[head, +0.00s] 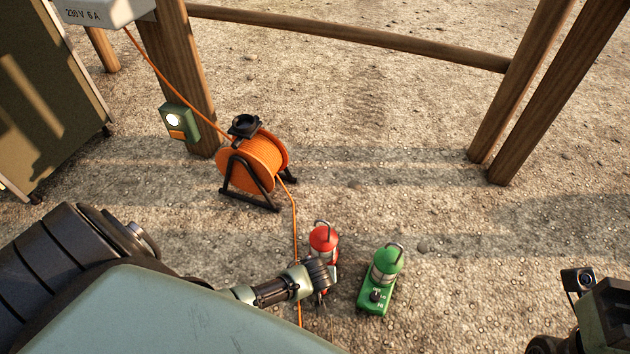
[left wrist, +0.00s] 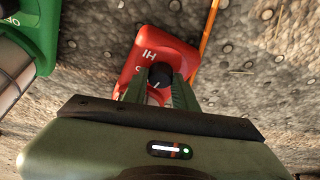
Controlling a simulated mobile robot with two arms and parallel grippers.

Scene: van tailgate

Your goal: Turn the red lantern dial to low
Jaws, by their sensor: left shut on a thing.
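The red lantern (head: 323,237) stands on the gravelly ground, its base partly hidden behind my left gripper in the head view. The left wrist view shows its red base (left wrist: 153,50) with "HI" lettering and a black dial (left wrist: 160,74) with a pale pointer mark. My left gripper (left wrist: 160,92) has its fingers on either side of the dial, shut on it. The other dial markings are mostly hidden by the fingers. In the head view my left gripper (head: 322,294) is at the lantern's front. My right arm shows at the lower right edge; its fingers are not visible.
A green lantern (head: 386,266) with its own dial stands just right of the red one. An orange cable reel (head: 255,160) stands behind, its cable (head: 296,225) running past the red lantern's left side. Wooden posts (head: 180,70) and a rail stand farther back. Ground to the right is clear.

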